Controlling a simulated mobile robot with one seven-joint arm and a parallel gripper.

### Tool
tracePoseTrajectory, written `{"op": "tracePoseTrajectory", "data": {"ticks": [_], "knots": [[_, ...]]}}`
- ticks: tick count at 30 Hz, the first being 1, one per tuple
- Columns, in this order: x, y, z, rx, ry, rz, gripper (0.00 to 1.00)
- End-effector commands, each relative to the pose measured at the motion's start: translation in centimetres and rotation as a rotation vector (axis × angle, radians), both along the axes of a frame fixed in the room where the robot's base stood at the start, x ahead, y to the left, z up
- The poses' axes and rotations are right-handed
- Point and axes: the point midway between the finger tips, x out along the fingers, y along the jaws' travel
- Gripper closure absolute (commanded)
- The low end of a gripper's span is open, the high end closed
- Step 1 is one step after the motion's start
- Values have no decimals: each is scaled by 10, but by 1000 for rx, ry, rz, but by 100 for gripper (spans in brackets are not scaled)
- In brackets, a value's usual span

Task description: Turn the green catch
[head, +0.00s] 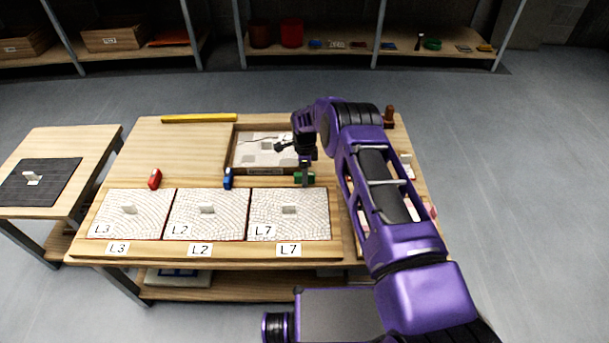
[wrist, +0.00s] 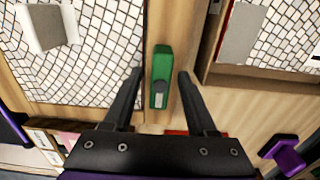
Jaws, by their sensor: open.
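The green catch (head: 304,179) is a small block on the table, between the back edge of the L7 panel (head: 318,212) and the framed tray (head: 232,150). In the wrist view my gripper (wrist: 160,76) is open, one finger on each side of the catch, with visible gaps. I cannot tell how far the fingertips are above the table.
A blue catch (head: 228,178) and a red catch (head: 155,179) stand to the left, behind panels L2 (head: 190,222) and L3 (head: 112,218). A yellow bar (head: 199,118) lies at the back. A brown peg (head: 389,115) stands at the back right. A side table holds a dark mat (head: 55,187).

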Motion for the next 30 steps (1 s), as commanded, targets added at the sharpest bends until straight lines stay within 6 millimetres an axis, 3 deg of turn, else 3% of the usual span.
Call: {"op": "tracePoseTrajectory", "data": {"ticks": [5,14,30], "knots": [[0,0,0,0,0,0,44],[0,0,0,0,0,0,98],[0,0,-1,0,1,68,100]]}}
